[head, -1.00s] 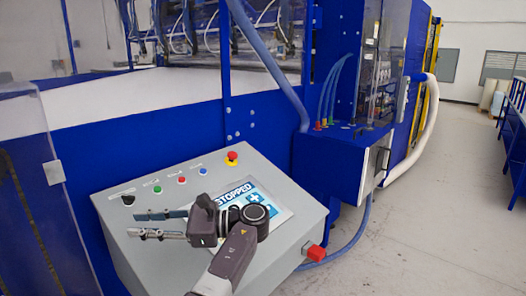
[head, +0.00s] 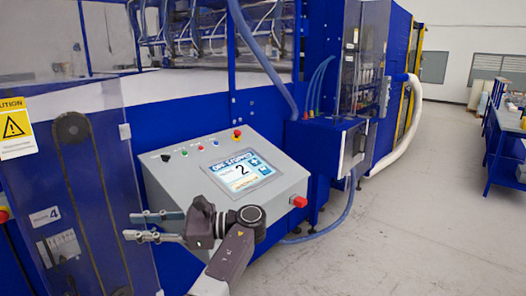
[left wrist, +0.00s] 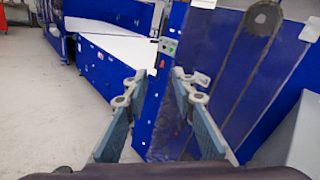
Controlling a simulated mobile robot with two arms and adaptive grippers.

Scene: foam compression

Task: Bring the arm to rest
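My left gripper (head: 132,226) shows in the head view in front of the machine, below and left of the control panel, with its fingers pointing left. It is open, with nothing between its fingers. In the left wrist view my left gripper (left wrist: 158,85) also shows its two fingers apart, with blue machine panels beyond them. The grey control panel (head: 180,190) stands beyond my left arm. Its screen (head: 240,170) is lit and shows "STOPPED" and a large 2. My right gripper is not in view.
A clear guard door (head: 85,180) with a caution sign (head: 15,127) stands at the left. A red button (head: 299,202) sticks out at the panel's lower right corner. A blue hose (head: 340,220) hangs to the floor. Grey floor (head: 420,220) is open at the right, before a blue workbench (head: 490,165).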

